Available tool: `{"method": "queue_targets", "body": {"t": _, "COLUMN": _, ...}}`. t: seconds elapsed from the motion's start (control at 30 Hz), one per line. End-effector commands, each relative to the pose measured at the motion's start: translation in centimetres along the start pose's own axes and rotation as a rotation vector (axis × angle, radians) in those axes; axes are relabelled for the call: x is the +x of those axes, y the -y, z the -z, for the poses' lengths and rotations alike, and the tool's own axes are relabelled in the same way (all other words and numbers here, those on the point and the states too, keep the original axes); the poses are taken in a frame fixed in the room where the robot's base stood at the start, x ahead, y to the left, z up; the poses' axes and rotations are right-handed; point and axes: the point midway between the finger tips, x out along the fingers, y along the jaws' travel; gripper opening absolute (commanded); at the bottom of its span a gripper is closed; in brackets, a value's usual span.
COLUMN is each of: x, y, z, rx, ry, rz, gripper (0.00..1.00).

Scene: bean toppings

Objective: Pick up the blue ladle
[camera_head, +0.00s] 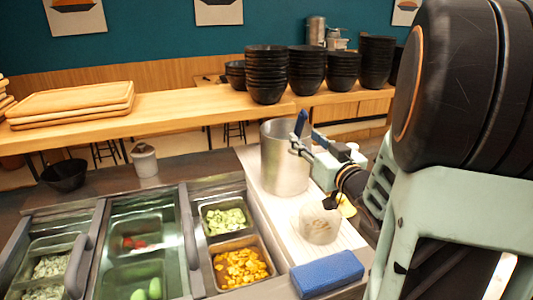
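The blue ladle (301,122) shows as a dark blue handle, upright and slightly tilted, at the right rim of a tall metal pot (284,160). Its lower part is hidden, and I cannot see the bowl of the ladle. My gripper (303,141) reaches in from the right at the pot's rim. Its fingers look spread apart, with their tips close beside the lower visible part of the handle. I cannot tell whether they touch it.
A round pale container (318,224) stands below my gripper, and a blue block (327,273) lies in front. Topping trays (241,263) fill the left counter. Stacked black bowls (266,75) stand on the wooden counter behind.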

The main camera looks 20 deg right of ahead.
Motion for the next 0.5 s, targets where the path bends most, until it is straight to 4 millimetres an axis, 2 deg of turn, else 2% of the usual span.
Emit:
{"method": "queue_targets", "body": {"t": 0.33, "x": 4.4, "y": 0.3, "z": 0.4, "rx": 0.001, "ry": 0.001, "rz": 0.001, "gripper": 0.38}}
{"method": "queue_targets", "body": {"t": 0.5, "x": 5.4, "y": 0.3, "z": 0.4, "rx": 0.0, "ry": 0.001, "rz": -0.001, "gripper": 0.38}}
